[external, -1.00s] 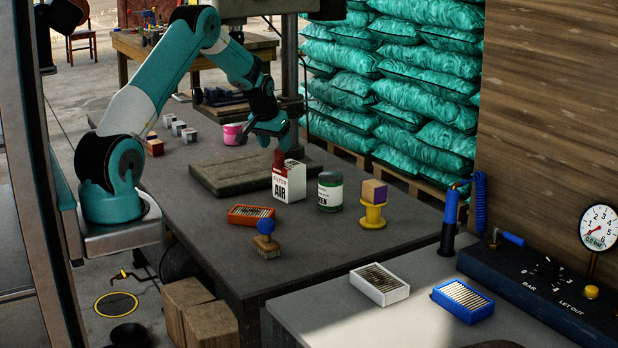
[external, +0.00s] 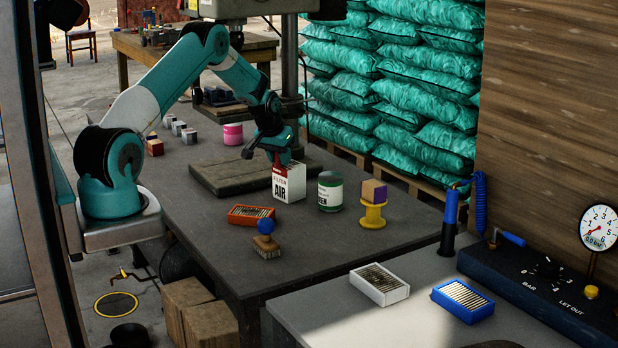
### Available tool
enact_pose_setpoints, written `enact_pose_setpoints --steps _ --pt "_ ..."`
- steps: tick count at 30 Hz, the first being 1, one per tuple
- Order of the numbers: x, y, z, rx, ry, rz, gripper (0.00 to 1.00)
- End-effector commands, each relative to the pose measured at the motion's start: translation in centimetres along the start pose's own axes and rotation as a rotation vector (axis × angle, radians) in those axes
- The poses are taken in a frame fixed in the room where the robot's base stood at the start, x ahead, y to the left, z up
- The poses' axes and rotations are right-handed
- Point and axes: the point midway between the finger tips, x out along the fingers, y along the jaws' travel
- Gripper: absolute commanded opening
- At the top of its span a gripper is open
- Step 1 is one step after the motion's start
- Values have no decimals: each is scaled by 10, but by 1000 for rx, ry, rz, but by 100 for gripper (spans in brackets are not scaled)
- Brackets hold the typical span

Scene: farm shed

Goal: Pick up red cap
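A small dark red piece (external: 280,164), which looks like the red cap, shows at the top of a white and red carton (external: 290,184) marked AIR. I cannot tell whether it stands on the carton or inside its top. My gripper (external: 267,156) is just above the carton, with its fingers spread apart. One finger is left of the carton, and the other is close over the red piece and hides part of it. I see no grip on anything.
A green-labelled can (external: 330,191) and a yellow spool (external: 373,214) with a block on top stand right of the carton. An orange filter tray (external: 251,215) and a blue-knobbed brush (external: 266,245) lie in front. A flat dark slab (external: 215,177) lies behind.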

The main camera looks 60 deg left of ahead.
Motion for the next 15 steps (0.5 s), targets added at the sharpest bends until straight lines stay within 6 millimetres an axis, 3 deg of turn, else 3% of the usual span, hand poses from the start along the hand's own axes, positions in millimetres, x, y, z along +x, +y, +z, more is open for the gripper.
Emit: enact_pose_setpoints --steps 10,15 --pt "-4 0 -2 0 1 0 3" --pt "-21 0 -9 0 4 0 3"
